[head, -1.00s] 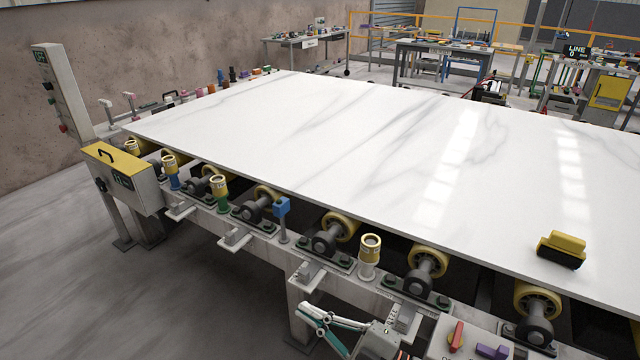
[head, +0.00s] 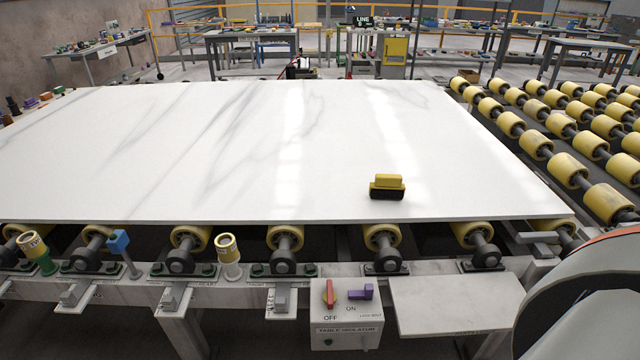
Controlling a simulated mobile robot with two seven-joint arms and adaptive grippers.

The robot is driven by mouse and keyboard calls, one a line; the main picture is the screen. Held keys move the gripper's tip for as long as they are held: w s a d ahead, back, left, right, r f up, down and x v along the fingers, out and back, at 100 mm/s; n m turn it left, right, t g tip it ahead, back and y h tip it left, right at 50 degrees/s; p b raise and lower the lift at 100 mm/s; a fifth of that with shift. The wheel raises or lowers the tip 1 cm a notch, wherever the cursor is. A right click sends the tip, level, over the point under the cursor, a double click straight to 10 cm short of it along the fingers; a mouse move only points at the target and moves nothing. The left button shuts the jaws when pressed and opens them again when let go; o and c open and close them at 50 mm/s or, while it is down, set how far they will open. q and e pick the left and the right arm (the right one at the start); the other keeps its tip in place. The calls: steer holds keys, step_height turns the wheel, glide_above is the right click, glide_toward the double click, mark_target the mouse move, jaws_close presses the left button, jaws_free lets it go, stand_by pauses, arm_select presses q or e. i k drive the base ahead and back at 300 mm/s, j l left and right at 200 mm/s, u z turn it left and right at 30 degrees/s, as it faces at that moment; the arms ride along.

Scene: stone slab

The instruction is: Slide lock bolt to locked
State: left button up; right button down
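The grey-white isolator box (head: 346,326) is fixed to the front rail of the roller table, low in the middle of the head view. Its front reads TABLE ISOLATOR. A red switch handle (head: 330,291) stands on its top left, near the OFF and ON marks. A purple bolt (head: 361,292) sits on the top right, with small lettering in front that I cannot read surely. Whether the bolt is in its locked position I cannot tell. Neither gripper is in view; a large rounded part of my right arm fills the lower right corner, apart from the box.
A white marble slab (head: 180,150) lies on the rollers behind the box, with a yellow and black block (head: 387,187) on it. A pale flat shelf (head: 456,304) adjoins the box's right. A blue-topped post (head: 119,242) and yellow-capped posts stand along the rail.

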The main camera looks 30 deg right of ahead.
mark_target(367, 293)
steer(key=z, duration=1.25)
